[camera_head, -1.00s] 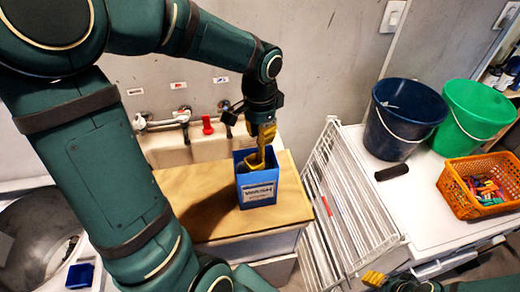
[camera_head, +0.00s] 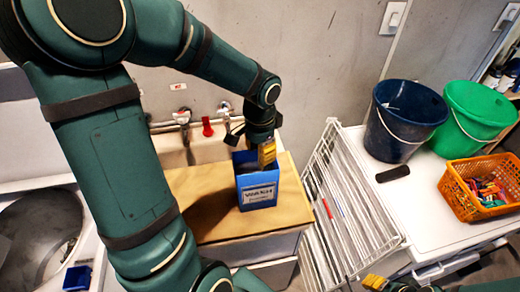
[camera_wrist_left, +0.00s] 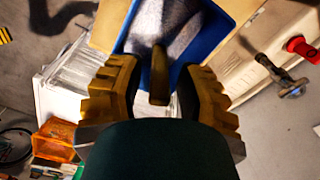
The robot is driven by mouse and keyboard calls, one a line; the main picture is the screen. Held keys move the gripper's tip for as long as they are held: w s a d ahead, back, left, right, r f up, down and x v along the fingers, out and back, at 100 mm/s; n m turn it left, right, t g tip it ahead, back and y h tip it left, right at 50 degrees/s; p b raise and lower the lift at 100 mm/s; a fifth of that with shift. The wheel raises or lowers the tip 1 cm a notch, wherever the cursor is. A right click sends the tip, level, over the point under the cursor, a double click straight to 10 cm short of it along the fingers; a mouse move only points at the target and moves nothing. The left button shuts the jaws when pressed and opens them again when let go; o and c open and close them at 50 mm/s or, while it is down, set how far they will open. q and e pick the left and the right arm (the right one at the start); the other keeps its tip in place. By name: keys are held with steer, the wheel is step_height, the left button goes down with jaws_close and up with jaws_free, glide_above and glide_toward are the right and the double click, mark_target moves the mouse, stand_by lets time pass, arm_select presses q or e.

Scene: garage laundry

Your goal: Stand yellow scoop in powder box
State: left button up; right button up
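The blue powder box (camera_head: 258,190) stands upright on the wooden counter. My left gripper (camera_head: 267,154) points down at the box's open top. In the left wrist view its two yellow fingers (camera_wrist_left: 160,100) are spread wide. The yellow scoop's handle (camera_wrist_left: 159,76) rises between them with a gap on each side. The handle's lower end reaches into the box (camera_wrist_left: 215,35), over pale grey powder; the scoop's bowl is hidden. In the head view I cannot pick out the scoop behind the fingers. My right gripper (camera_head: 374,281) shows only its yellow tip at the bottom edge.
The wooden counter (camera_head: 205,215) has bare room left of the box. A sink with a red tap (camera_head: 207,128) lies behind. A white drying rack (camera_head: 345,205) stands to the right. Beyond it are a navy bucket (camera_head: 400,125), a green bucket (camera_head: 480,110) and an orange basket (camera_head: 480,205).

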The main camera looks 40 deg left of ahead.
arm_select(q)
steer(key=shift+r, duration=0.15)
step_height(320, 180, up, 12)
steer(key=p, duration=0.1)
steer(key=d+f+n+h, duration=0.1)
steer(key=d+f, duration=0.4)
steer(key=f, duration=0.3)
steer(key=w+d+f+t+h, duration=0.1)
steer(key=d+f, duration=0.5)
steer(key=f, duration=0.3)
steer(key=w+d+f+n+h, duration=0.1)
steer(key=d+f+h, duration=0.1)
steer(key=d+f, duration=0.4)
step_height(320, 180, down, 2)
steer(key=shift+f+n, duration=0.25)
steer(key=shift+n, duration=0.05)
steer(key=s+d+f+n+t, duration=0.1)
steer(key=s+d+f, duration=0.3)
steer(key=f, duration=0.4)
steer(key=shift+s+n, duration=0.65)
steer(key=shift+n, duration=0.15)
steer(key=shift+s, duration=0.1)
